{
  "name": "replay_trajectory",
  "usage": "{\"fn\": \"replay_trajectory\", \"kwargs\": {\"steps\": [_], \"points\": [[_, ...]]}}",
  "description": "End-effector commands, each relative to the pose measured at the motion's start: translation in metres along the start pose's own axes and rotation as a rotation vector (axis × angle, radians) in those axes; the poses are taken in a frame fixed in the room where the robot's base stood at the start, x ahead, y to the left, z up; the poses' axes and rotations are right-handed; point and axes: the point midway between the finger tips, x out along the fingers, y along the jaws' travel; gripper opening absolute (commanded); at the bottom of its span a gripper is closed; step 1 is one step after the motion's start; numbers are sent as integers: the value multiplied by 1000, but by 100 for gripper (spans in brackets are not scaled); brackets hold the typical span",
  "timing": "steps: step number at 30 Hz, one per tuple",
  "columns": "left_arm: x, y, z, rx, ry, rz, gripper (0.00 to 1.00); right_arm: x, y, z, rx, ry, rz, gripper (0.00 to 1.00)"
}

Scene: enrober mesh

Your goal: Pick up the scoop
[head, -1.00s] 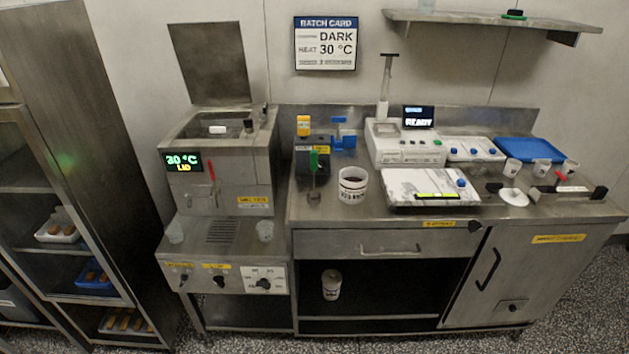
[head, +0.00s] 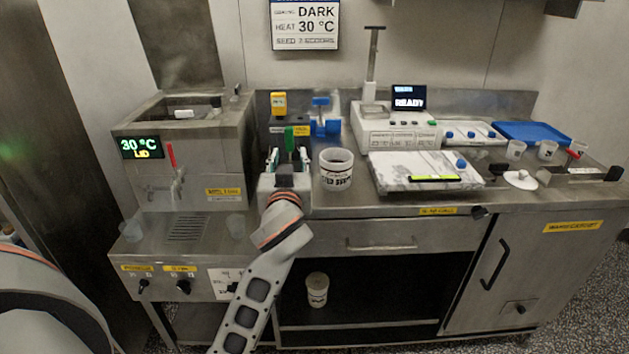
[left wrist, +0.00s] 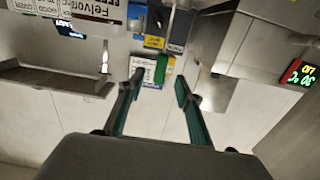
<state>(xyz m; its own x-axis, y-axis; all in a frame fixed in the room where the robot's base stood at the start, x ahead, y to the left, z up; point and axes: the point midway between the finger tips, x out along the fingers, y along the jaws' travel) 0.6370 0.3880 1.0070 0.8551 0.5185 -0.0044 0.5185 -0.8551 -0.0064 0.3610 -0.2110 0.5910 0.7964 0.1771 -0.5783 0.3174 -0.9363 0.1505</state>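The scoop (head: 290,138) appears to be the upright tool with a green handle on the left part of the counter; its lower part is hidden behind my left gripper. My left gripper (head: 287,158) is open in front of it, with one finger on each side of the handle in the head view. In the left wrist view the green handle (left wrist: 161,68) shows near and between the open fingertips (left wrist: 160,82), and the fingers do not close on it. I cannot tell whether the handle lies between the fingers or just beyond them. My right gripper is not in view.
A white labelled tub (head: 337,172) stands close to the right of the gripper. A dark holder with a yellow-topped item (head: 279,103) and a blue fixture (head: 325,126) are behind. The melter (head: 190,150) stands left; a marbled slab (head: 425,170) lies right.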

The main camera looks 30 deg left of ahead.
Motion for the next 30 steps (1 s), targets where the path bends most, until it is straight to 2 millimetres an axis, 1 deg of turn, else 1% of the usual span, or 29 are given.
{"fn": "replay_trajectory", "kwargs": {"steps": [3, 6, 11, 15, 19, 22, 29, 30], "points": [[9, -2, -4, -7, 7, -9, 35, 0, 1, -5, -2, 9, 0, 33], [20, -2, -5, -5, 7, -8, 35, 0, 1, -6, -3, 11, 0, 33], [35, -2, -4, -3, 7, -7, 35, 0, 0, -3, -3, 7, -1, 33], [56, -3, -2, -1, 7, -8, 35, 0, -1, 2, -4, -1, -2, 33], [72, -2, -2, -4, 6, -6, 35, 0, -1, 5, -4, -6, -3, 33], [77, -2, -1, -4, 4, -6, 35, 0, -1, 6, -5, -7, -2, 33], [78, -2, -1, -5, 4, -6, 35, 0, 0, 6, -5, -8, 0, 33], [78, -2, -1, -5, 4, -6, 24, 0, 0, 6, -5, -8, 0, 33]]}}
